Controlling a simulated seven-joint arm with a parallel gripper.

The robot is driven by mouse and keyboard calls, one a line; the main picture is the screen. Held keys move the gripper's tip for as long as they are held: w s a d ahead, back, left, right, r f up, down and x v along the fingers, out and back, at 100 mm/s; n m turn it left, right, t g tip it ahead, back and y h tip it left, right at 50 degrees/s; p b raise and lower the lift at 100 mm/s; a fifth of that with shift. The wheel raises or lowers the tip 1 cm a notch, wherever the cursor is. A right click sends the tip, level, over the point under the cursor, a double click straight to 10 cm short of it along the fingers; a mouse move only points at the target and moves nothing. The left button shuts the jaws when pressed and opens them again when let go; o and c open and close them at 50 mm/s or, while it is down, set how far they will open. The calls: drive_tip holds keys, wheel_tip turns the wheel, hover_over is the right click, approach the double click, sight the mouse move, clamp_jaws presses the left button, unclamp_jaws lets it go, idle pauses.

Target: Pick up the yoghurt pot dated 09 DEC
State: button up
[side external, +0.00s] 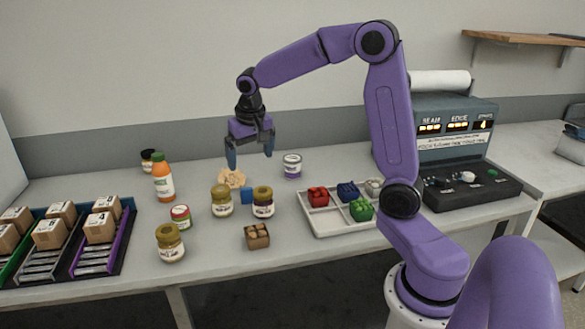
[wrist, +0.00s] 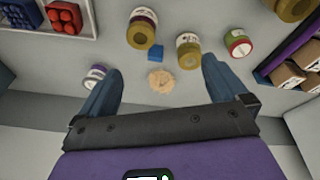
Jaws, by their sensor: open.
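A small white pot with a purple band (side external: 292,166) stands upright at the back of the table, right of my gripper. It lies on its side in the wrist view's perspective (wrist: 95,77), just outside the left finger. A second small pot, red-topped with a green band (side external: 181,217), stands further left and forward; it also shows in the wrist view (wrist: 237,43). No date is legible on either, so I cannot tell which is 09 DEC. My gripper (side external: 250,156) is open and empty, pointing down above the table; both fingers show in the wrist view (wrist: 162,72).
A tan crumbly heap (side external: 232,178) and blue block (side external: 247,195) lie below my gripper. Several olive-lidded jars (side external: 221,201), an orange bottle (side external: 162,178) and a brown box (side external: 257,236) stand around. A divided tray (side external: 318,222) is right; parcel racks (side external: 119,247) are left.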

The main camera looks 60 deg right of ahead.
drive_tip(key=w+d+m+h, duration=0.1)
drive_tip(key=w+d+m, duration=0.35)
drive_tip(key=d, duration=0.85)
drive_tip(key=m+g+h, duration=0.1)
drive_tip(key=m, duration=0.4)
approach(292, 158)
drive_tip(key=x, duration=1)
drive_tip(key=shift+f, duration=0.1)
drive_tip(key=shift+h, duration=0.3)
drive_tip(key=c, duration=1)
